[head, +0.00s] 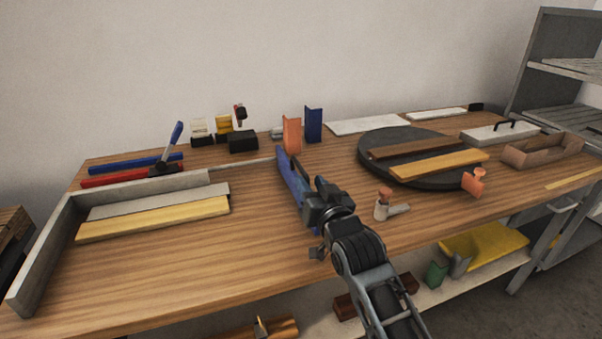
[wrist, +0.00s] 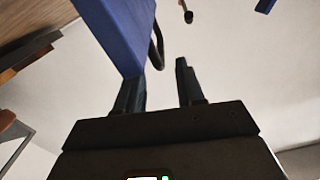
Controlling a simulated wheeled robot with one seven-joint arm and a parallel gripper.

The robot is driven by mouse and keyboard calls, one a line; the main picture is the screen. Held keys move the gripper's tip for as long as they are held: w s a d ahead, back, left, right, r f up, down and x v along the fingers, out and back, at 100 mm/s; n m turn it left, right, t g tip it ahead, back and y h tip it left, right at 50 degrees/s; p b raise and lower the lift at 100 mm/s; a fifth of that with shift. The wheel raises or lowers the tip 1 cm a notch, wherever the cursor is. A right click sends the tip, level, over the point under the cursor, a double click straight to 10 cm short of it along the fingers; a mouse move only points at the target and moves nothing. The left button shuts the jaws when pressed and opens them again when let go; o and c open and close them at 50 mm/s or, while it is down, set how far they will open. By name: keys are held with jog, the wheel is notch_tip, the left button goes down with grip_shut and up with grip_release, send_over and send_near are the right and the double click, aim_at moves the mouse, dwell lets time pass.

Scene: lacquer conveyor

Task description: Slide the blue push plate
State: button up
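The blue push plate (head: 292,187) stands upright on the wooden bench near its middle, partly hidden behind my gripper (head: 312,194) in the head view. In the wrist view the blue plate (wrist: 118,35) fills the upper left, with a black loop handle (wrist: 158,45) on its right side. My gripper (wrist: 159,72) is open there, one finger close to the plate's edge and the other apart to the right. The handle's lower end appears in the gap between the fingertips; contact with the handle cannot be told.
Left of the plate, a grey board (head: 160,201) and a yellow board (head: 155,218) lie inside a grey corner fence (head: 45,250). A dark turntable (head: 375,168) with two boards is at right. A small grey fitting with an orange knob (head: 385,205) stands right of my gripper. Bench (head: 240,265) is clear front-left.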

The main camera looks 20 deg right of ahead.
aim_at(305, 175)
jog(key=w, duration=0.6)
jog(key=shift+w, duration=0.25)
jog(key=shift+c, duration=0.3)
grip_shut()
